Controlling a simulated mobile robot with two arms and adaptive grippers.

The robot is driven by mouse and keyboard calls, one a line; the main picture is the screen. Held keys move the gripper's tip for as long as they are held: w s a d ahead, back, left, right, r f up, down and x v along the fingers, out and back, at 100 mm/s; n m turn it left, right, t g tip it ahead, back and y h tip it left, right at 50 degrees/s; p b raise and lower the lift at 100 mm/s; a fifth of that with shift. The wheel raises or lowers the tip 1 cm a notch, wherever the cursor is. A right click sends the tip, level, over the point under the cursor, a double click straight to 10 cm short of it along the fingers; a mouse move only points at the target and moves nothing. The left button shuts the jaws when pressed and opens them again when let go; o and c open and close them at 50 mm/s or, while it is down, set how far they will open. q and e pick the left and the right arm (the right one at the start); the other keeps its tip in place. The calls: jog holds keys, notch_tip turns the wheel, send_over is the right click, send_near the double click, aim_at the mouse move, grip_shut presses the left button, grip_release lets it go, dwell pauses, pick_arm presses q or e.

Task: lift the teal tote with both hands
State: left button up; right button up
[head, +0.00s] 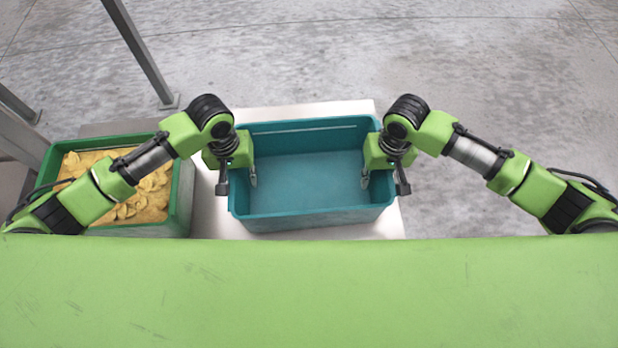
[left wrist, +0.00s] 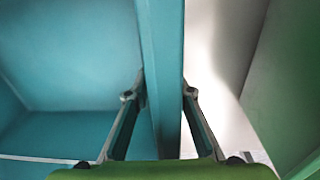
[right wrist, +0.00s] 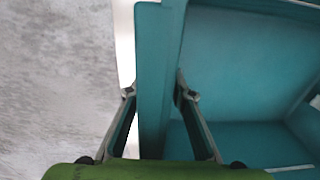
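The teal tote (head: 305,217) is an empty, open rectangular bin over a pale surface in the middle of the head view. My left gripper (head: 238,180) is at its left wall, one finger inside and one outside. In the left wrist view both fingers press against the tote wall (left wrist: 162,60). My right gripper (head: 383,181) straddles the right wall in the same way. In the right wrist view its fingers close on that wall (right wrist: 155,60). The tote looks level. Whether its bottom touches the surface is hidden.
A green tote (head: 187,200) filled with yellowish pieces (head: 150,205) stands close on the left. The pale surface (head: 388,226) shows around the teal tote. A grey post (head: 140,50) rises at the back left. The concrete floor is clear behind and to the right.

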aim_at(240, 170)
pick_arm(q)
grip_shut()
pick_arm(e)
grip_shut()
pick_arm(q)
jog(key=shift+r, duration=0.1)
